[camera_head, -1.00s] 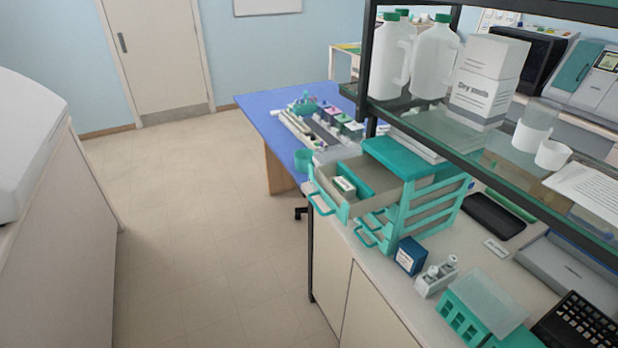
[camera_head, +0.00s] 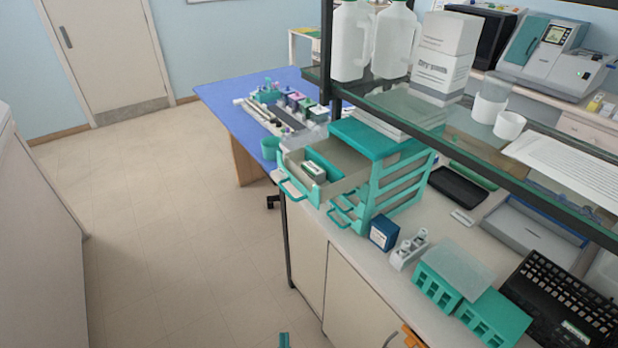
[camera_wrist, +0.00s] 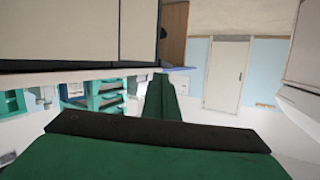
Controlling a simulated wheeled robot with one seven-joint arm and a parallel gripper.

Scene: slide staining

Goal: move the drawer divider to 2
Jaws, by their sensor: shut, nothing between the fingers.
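The top drawer (camera_head: 292,186) of a teal and grey drawer cabinet (camera_head: 372,137) is pulled out on the counter in the head view. Inside it a teal strip (camera_head: 325,164), which looks like the divider, stands beside a small green box with a white label (camera_head: 313,171). Position marks in the drawer are too small to read. My gripper (camera_wrist: 160,78) is shut and empty in the wrist view, its green fingers together. It is well apart from the drawer. The cabinet also shows in the wrist view (camera_wrist: 106,98), tipped over by the camera's roll.
A glass shelf (camera_head: 440,125) with jugs and a carton hangs over the counter behind the cabinet. A blue box (camera_head: 384,232), a small white holder (camera_head: 409,250) and teal racks (camera_head: 437,284) stand on the counter to its right. The floor (camera_head: 180,240) in front is clear.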

